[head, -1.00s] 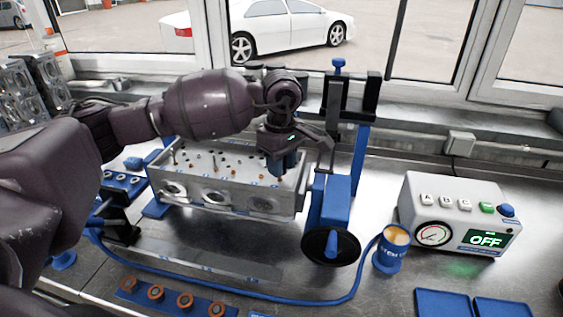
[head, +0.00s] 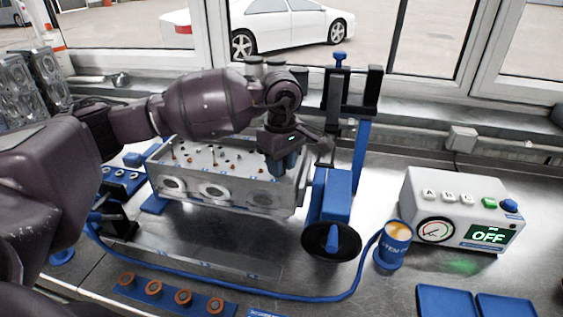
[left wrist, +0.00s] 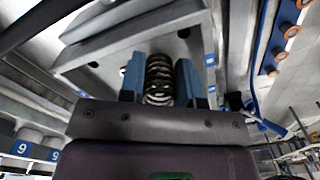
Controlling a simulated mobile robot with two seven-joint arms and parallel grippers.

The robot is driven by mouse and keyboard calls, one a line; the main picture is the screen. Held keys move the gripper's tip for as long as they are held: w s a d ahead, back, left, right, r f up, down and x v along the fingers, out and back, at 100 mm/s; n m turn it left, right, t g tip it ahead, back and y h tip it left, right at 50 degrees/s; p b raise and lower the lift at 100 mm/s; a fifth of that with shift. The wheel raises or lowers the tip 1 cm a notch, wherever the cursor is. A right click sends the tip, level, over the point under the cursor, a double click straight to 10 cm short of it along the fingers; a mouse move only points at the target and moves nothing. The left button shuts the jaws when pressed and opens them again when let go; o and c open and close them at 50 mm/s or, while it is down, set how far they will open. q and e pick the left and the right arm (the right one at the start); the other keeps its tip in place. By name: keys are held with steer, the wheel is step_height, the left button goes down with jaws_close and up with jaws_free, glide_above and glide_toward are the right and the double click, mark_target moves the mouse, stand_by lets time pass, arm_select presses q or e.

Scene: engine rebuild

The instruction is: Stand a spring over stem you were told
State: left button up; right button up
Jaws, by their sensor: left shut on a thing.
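My left gripper (head: 284,164) is over the right end of the grey cylinder head (head: 184,191), its blue fingers pointing down. In the left wrist view the gripper (left wrist: 160,82) is shut on a dark coiled spring (left wrist: 159,74), which sits between the blue fingers. The cylinder head (left wrist: 128,48) also shows beyond the fingers in that view. Several thin stems (head: 173,155) stand on top of the head farther left. The stem nearest my gripper is hidden behind the fingers, so I cannot tell whether the spring is around one. My right gripper is not in view.
A blue stand with a black handwheel (head: 331,241) is close right of the head. A blue cup (head: 391,249) and a control box reading OFF (head: 487,236) are farther right. A blue strip with several orange-brown rings (head: 183,297) and a blue hose (head: 300,299) lie in front.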

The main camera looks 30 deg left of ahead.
arm_select(q)
steer(key=shift+f, duration=0.2)
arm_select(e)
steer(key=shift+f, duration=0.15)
arm_select(q)
steer(key=o, duration=1)
steer(key=shift+r, duration=0.2)
steer(key=shift+s+a+r+b, duration=0.1)
steer(key=shift+r+b, duration=0.1)
steer(key=shift+r, duration=2.4)
steer(key=shift+s+r+b, duration=0.1)
steer(key=shift+r+b, duration=0.1)
steer(key=shift+r, duration=2.4)
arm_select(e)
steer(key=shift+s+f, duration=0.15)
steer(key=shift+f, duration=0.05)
